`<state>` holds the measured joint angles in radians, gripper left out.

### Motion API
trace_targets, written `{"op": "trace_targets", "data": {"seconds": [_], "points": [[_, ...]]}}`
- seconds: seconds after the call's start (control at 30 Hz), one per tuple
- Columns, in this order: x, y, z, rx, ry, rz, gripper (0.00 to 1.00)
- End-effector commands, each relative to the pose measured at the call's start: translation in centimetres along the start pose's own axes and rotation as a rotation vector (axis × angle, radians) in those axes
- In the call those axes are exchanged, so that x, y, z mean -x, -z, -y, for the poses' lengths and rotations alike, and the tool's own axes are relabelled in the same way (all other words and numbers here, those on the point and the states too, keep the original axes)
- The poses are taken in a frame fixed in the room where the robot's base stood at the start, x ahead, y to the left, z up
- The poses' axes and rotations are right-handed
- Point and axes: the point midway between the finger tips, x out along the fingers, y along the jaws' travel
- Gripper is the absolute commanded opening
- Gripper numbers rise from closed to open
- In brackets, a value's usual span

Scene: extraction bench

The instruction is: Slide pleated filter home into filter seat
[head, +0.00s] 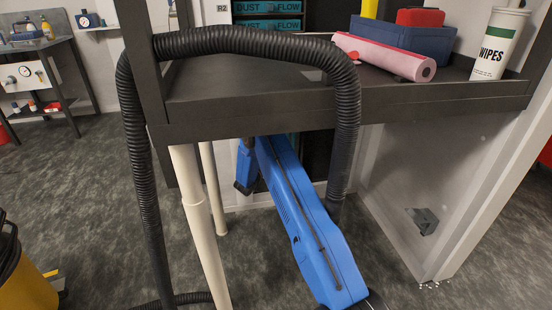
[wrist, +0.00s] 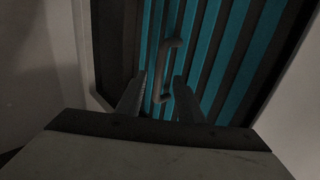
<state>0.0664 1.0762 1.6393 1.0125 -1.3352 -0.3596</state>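The pleated filter (wrist: 205,60), with teal and dark stripes, fills the middle of the wrist view. A grey-brown bar handle (wrist: 166,62) stands on its face. A dark frame (wrist: 108,45) runs along the filter's left side, apparently the filter seat; I cannot tell how deep the filter sits in it. My gripper (wrist: 159,78) is open, its two fingers apart with the lower part of the handle showing between them. I see no finger contact with the handle. In the head view the gripper is hidden under the bench, behind my blue arm.
The dark bench shelf (head: 230,95) overhangs my arm. A black ribbed hose (head: 255,42) loops over its front edge, and pale pipes (head: 203,220) stand below. A pink roll (head: 385,58), blue bin (head: 410,42) and wipes canister (head: 499,45) are on top. A grey side panel (head: 410,180) stands right.

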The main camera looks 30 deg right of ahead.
Motion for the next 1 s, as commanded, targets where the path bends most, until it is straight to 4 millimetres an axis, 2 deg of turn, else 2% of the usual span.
{"op": "trace_targets", "data": {"seconds": [0.03, 0.3, 0.6, 0.8, 1.0], "points": [[1.2, 0.0, 0.1, 0.002, 0.002, 0.002, 0.34], [6.6, 0.1, 0.1, 0.001, 0.003, -0.001, 0.34], [11.8, 0.0, 0.1, 0.0, 0.002, 0.0, 0.34], [13.5, 0.0, 0.0, -0.001, -0.001, -0.001, 0.34], [13.9, 0.0, 0.0, -0.002, 0.001, 0.001, 0.34]]}}
